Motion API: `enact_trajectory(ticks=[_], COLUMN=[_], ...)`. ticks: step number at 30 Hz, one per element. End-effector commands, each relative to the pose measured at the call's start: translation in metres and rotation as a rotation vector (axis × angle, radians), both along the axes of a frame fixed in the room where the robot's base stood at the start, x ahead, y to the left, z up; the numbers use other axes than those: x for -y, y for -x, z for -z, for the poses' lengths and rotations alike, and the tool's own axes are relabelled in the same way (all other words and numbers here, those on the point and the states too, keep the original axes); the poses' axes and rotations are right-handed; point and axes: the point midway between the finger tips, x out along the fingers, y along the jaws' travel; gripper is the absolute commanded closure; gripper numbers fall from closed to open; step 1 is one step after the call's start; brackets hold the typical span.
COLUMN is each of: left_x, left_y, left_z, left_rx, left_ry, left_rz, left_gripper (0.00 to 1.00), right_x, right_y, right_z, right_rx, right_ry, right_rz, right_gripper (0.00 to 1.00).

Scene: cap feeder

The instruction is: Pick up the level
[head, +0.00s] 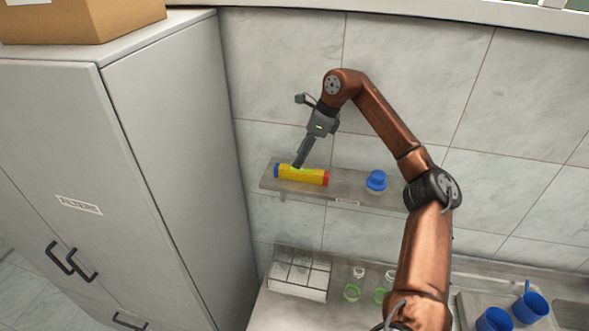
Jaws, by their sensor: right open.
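The level (306,177) is a yellow bar with a blue end on the left, a red end on the right and a small green patch on top. It lies along a grey wall shelf (345,190). My right gripper (298,164) points down at the level's upper edge, left of its middle. Its fingers are open, and I cannot tell whether they touch the level or stand around it. My left gripper is not in view.
A blue cap-like object (376,181) sits on the shelf, right of the level. Below are a divided white rack (298,276), clear and green ring-like items (352,293) and blue cups (530,305). A tall grey cabinet (165,150) stands left, carrying a cardboard box (75,20).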

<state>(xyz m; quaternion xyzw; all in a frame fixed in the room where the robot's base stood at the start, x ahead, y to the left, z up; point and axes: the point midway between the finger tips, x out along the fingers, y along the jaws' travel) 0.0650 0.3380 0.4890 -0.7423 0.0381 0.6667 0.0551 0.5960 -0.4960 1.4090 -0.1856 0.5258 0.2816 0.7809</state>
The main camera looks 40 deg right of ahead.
Motion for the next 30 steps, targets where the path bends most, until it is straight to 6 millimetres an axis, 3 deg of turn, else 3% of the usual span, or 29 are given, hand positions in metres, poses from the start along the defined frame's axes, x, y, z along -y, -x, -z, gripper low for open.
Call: enact_trajectory(ticks=[12, 16, 22, 25, 30], left_x=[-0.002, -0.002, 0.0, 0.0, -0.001], left_y=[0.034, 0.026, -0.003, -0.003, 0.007], left_z=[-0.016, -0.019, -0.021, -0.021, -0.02], left_rx=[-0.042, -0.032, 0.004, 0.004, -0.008], left_ry=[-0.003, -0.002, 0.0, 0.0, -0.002], left_rz=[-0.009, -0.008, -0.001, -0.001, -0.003], left_gripper=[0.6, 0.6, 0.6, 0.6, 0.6], right_x=[0.001, -0.003, -0.005, -0.005, -0.006], right_y=[-0.003, -0.008, -0.01, -0.011, -0.011], right_z=[0.048, 0.061, 0.066, 0.066, 0.066], right_rx=[-0.004, -0.003, 0.0, -0.001, -0.002], right_ry=[-0.001, 0.0, 0.0, 0.0, 0.0], right_rz=[0.016, 0.017, 0.015, 0.015, 0.014], right_gripper=[0.58, 0.58, 0.58, 0.59, 0.7])
